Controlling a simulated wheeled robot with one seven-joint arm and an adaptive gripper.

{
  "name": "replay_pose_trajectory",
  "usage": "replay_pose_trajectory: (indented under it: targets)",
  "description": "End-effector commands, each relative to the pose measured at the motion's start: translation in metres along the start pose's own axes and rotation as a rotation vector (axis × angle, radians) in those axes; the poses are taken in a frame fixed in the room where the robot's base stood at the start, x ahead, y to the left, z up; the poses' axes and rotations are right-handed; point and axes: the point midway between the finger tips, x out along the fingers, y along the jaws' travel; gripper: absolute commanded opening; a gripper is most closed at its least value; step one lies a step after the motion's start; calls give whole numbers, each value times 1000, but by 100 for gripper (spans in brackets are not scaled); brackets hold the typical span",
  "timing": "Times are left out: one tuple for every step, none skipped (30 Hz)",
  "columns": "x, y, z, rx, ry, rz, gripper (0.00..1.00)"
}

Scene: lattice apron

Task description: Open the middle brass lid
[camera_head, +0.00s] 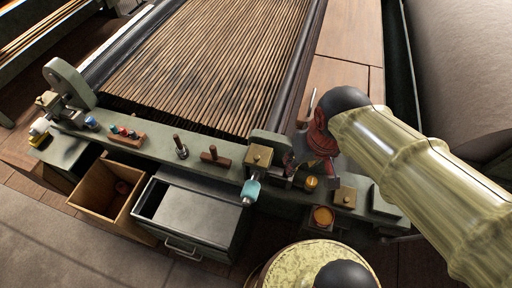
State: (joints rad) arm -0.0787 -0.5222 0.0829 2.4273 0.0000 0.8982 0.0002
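A square brass lid (258,157) with a small knob sits on the green-grey ledge, left of my gripper. Another square brass lid (345,196) sits further right on the same ledge. Between them, just below my gripper, is a small round amber-gold piece (311,183); I cannot tell whether it belongs to a lid. My gripper (300,172) is low over the ledge between the two square lids, close to the round piece. Its fingers are dark, small and partly hidden, so their opening and any contact are unclear.
A teal-handled fitting (251,190) hangs below the left lid. An amber-filled cup (322,216) stands below the ledge. A grey drawer (200,214) and an open wooden box (107,192) stick out at left. Dark pegs (180,147) stand along the ledge (225,172).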

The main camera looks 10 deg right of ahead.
Motion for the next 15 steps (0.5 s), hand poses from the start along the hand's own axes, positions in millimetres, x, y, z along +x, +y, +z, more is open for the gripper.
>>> replay_pose_trajectory:
  targets:
    - [12, -5, -7, -16, -50, -4, 37]
    - [19, -7, -12, -25, -74, -5, 37]
    - [29, -11, -18, -37, -104, -7, 37]
    - [37, -14, -22, -47, -126, -8, 37]
    - [44, -16, -27, -56, -146, -10, 37]
    - [56, -20, -34, -70, -173, -11, 37]
    - [64, -24, -39, -80, -192, -12, 37]
    - [74, -26, -43, -89, -212, -13, 37]
    - [86, -30, -49, -103, -236, -14, 37]
    - [96, -34, -54, -113, -254, -15, 37]
    - [106, -37, -58, -124, -270, -15, 37]
    - [120, -42, -64, -138, -289, -16, 37]
    - [131, -45, -69, -149, -303, -17, 37]
    - [142, -48, -74, -160, -314, -18, 37]
    - [155, -52, -79, -173, -328, -19, 37]
